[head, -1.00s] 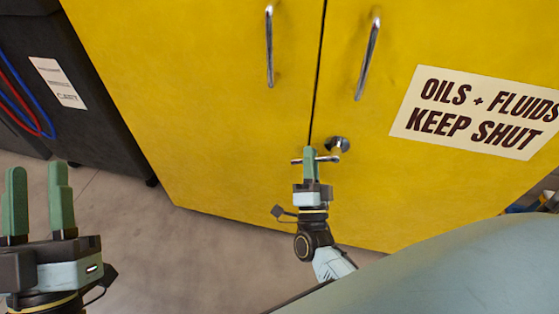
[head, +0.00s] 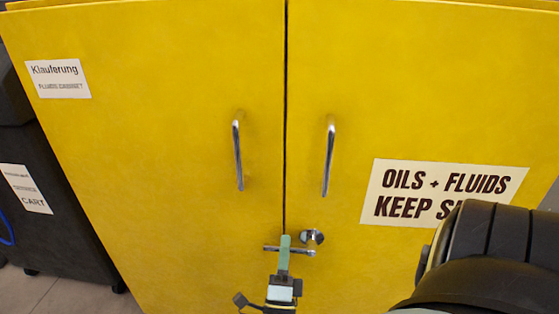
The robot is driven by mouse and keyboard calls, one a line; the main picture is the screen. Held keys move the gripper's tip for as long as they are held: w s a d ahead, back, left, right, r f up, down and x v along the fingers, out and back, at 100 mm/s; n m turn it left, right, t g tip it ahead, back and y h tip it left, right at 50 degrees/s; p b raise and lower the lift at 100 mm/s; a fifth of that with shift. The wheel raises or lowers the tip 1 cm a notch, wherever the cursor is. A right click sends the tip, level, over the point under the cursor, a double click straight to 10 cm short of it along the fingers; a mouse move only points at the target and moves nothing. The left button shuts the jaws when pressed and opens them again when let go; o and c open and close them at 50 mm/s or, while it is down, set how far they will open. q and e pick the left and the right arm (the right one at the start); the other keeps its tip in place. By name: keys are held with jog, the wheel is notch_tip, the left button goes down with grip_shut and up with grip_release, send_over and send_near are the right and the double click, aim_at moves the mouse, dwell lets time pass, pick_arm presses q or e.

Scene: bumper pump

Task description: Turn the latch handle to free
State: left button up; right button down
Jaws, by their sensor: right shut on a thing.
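The latch handle (head: 303,250) is a small chrome T-shaped bar on a round chrome boss, low on the right door of the yellow cabinet (head: 190,190) beside the seam. Its bar lies about level and reaches left across the seam. My right gripper (head: 284,242) comes up from the bottom edge and is shut on the bar near its left end. The green fingers hide part of the bar. My left gripper is out of view.
Two chrome pull handles (head: 238,156) (head: 329,160) stand out above the latch, one on each door. Both doors are shut. A dark cart (head: 40,200) stands to the left of the cabinet. My own dark arm link covers the lower right.

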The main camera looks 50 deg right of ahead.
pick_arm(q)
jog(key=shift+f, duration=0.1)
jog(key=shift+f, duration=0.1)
pick_arm(e)
jog(key=c, duration=1.8)
grip_release()
jog(key=shift+o, duration=0.2)
jog(key=v, duration=1.3)
jog(key=shift+a, duration=0.2)
jog(key=shift+s, duration=0.1)
